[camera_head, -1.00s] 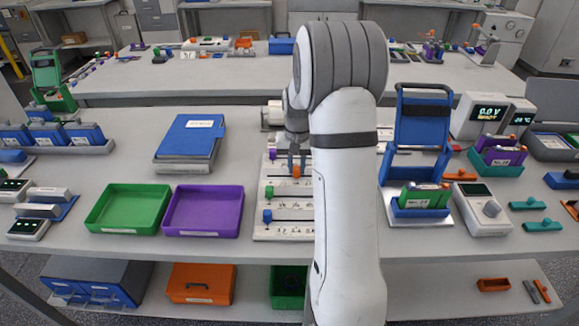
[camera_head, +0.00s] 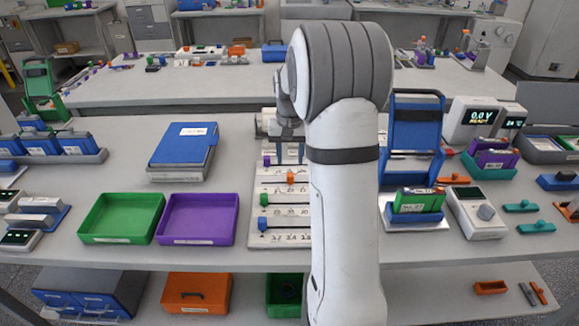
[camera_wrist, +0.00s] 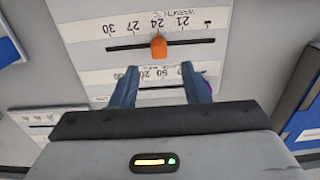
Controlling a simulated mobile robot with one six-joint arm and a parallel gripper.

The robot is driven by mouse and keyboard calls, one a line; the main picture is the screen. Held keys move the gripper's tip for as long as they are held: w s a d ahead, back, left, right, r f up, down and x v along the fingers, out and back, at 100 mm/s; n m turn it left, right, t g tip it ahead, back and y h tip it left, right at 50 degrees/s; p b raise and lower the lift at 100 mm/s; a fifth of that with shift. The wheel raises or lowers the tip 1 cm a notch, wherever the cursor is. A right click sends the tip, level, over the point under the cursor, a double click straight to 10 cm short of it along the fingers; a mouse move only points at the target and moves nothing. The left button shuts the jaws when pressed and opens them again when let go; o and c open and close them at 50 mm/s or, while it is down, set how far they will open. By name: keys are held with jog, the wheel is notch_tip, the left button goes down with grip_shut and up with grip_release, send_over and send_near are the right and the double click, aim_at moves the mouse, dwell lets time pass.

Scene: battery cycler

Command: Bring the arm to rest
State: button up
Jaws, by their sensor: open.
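My gripper (camera_head: 288,152) is above the white slider panel (camera_head: 258,238) on the bench, partly hidden behind my arm in the head view. In the wrist view my gripper (camera_wrist: 160,85) has its two blue fingers apart with nothing between them. An orange slider knob (camera_wrist: 159,46) sits just beyond the fingertips, on a slot with a number scale, near the 24 mark. The orange knob also shows in the head view (camera_head: 290,178), apart from the fingers. Purple, green and blue knobs sit on the panel's other slots.
A green tray (camera_head: 122,238) and a purple tray (camera_head: 197,239) stand left of the panel, with a blue folder (camera_head: 184,146) behind. A blue stand (camera_head: 414,130), a meter (camera_head: 478,213) and a 0.0 V display unit (camera_head: 482,118) stand to the right.

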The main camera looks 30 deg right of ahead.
jog(key=shift+r, duration=0.8)
jog(key=shift+s+a+r, duration=0.2)
jog(key=shift+a+r, duration=0.05)
jog(key=shift+a, duration=0.1)
jog(key=s+a+r+n+t, duration=0.1)
jog(key=s+a+r+n, duration=0.1)
jog(key=s+a+r, duration=0.3)
jog(key=s+a, duration=0.4)
jog(key=s, duration=0.2)
jog(key=shift+s+r, duration=0.15)
jog(key=shift+s, duration=0.05)
jog(key=s+a+n, duration=0.1)
jog(key=s+a, duration=0.1)
jog(key=s, duration=0.2)
jog(key=s+a+f+n+t, duration=0.1)
jog(key=s+a, duration=0.1)
jog(key=s, duration=0.2)
jog(key=s+a+n, duration=0.1)
jog(key=s, duration=0.4)
jog(key=shift+a+f+t, duration=0.2)
jog(key=shift+a+t, duration=0.1)
jog(key=shift+a, duration=0.1)
jog(key=shift+c, duration=0.3)
jog(key=shift+s+f, duration=0.1)
jog(key=shift+s, duration=0.2)
jog(key=shift+c, duration=0.3)
jog(key=shift+a, duration=0.4)
